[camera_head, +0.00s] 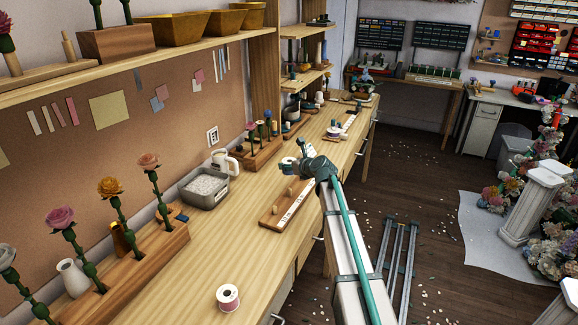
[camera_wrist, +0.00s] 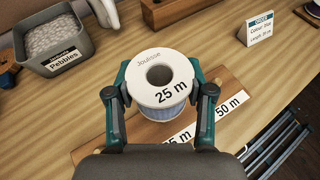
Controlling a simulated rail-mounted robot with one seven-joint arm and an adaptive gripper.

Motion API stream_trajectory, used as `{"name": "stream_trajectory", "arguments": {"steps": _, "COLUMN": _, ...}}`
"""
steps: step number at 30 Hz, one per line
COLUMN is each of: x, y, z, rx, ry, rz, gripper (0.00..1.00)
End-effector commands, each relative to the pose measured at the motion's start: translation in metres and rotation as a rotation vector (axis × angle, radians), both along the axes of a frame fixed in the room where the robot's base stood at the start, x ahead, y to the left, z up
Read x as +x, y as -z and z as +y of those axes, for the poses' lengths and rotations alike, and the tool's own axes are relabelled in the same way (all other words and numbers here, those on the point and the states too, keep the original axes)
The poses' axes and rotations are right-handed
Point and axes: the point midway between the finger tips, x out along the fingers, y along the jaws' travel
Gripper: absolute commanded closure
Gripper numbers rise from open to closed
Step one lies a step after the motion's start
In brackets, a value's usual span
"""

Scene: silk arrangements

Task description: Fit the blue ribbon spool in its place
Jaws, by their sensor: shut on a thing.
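The blue ribbon spool (camera_wrist: 172,113) has white ends marked "Joulisse" and "25 m", with a hole in the upper end. My gripper (camera_wrist: 162,92) is shut on it, one finger at each side. The spool is upright in the wrist view, over the wooden board, and hides part of it; I cannot tell the gap below. In the head view my gripper (camera_head: 304,163) is above the bench and the spool (camera_head: 288,163) shows small. The board (camera_head: 268,219) carries upright pegs and a strip of white labels. In the wrist view one board (camera_wrist: 222,131) label reads "50 m"; another is partly hidden.
A grey pebble tub (camera_wrist: 53,45) stands left of the board. An order card (camera_wrist: 262,29) stands behind, at the right. A pink spool (camera_head: 228,297) stands on the near bench. A flower rack (camera_head: 150,255) lines the left side. Bare bench lies between.

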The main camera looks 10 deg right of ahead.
Motion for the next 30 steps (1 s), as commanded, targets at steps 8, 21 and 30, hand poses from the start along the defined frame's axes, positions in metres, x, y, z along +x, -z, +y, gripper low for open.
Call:
{"name": "stream_trajectory", "arguments": {"steps": 8, "x": 0.0, "y": 0.022, "z": 0.0, "rx": -0.001, "ry": 0.0, "rz": 0.0, "gripper": 0.82}}
{"name": "stream_trajectory", "arguments": {"steps": 21, "x": 0.0, "y": 0.054, "z": 0.0, "rx": 0.0, "ry": 0.0, "rz": 0.0, "gripper": 0.82}}
{"name": "stream_trajectory", "arguments": {"steps": 30, "x": 0.0, "y": 0.066, "z": 0.0, "rx": 0.0, "ry": 0.0, "rz": -0.001, "gripper": 0.57}}
